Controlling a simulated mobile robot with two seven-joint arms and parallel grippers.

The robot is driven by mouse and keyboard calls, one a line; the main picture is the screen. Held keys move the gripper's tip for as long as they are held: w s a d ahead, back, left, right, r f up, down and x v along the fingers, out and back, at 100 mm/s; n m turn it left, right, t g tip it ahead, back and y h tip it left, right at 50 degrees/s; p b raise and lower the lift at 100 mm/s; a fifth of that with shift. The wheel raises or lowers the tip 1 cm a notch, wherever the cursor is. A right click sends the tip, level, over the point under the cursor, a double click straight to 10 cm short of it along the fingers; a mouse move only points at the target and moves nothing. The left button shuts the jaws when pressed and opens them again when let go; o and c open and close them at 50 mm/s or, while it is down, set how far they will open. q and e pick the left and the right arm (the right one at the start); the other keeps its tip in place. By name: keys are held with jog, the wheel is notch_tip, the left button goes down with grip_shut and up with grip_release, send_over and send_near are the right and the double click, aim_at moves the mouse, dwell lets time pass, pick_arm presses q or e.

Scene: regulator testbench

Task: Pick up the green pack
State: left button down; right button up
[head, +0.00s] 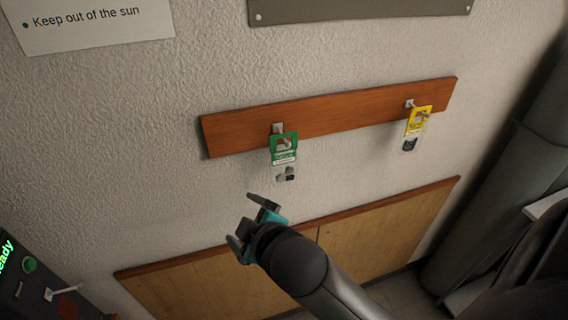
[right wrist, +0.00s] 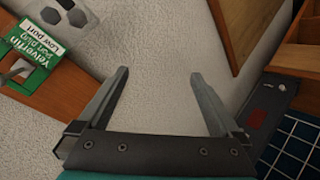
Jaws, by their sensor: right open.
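The green pack (head: 284,148) hangs from a hook on the left part of a wooden rail on the wall. Its clear lower part holds small grey pieces. In the right wrist view the green pack (right wrist: 32,48) is at the upper left, outside the jaws, and is cut off by the frame edge. My right gripper (head: 250,220) is below and left of the pack, apart from it. In the right wrist view its two fingers (right wrist: 158,78) are spread, with only bare wall between them. My left gripper is not in view.
A yellow pack (head: 414,128) hangs on the right part of the wooden rail (head: 345,118). Wooden panels (head: 370,240) line the wall below. A dark device (head: 30,285) with green lettering is at the lower left.

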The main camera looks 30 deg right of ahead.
jog(key=w+a+r+n+t+y, duration=0.4)
jog(key=a+r+n+y, duration=0.1)
jog(key=r+n, duration=0.5)
jog(key=w+a+r+n+t+y, duration=0.5)
jog(key=r+n, duration=0.3)
jog(key=r, duration=0.4)
jog(key=s+a+r+n+g+y, duration=0.25)
jog(key=a+n+g+y, duration=0.4)
jog(key=n, duration=0.75)
jog(key=s+a+r+n+g+y, duration=0.1)
jog(key=s+a+n+g+y, duration=0.25)
jog(key=n+g, duration=0.8)
jog(key=n+g+h, duration=0.3)
jog(key=n+h, duration=1.4)
jog(key=h, duration=0.3)
send_over(285, 150)
notch_tip(285, 150, down, 6)
jog(key=shift+a+f, duration=0.1)
jog(key=shift+f, duration=0.05)
jog(key=shift+s+f, duration=0.1)
jog(key=shift+f, duration=0.2)
notch_tip(285, 150, down, 9)
jog(key=shift+f+p, duration=0.15)
jog(key=shift+p, duration=0.4)
notch_tip(285, 150, down, 4)
jog(key=shift+f+p, duration=0.1)
jog(key=shift+p, duration=0.6)
jog(key=shift+f, duration=0.55)
jog(key=shift+r, duration=0.1)
jog(key=c, duration=1.3)
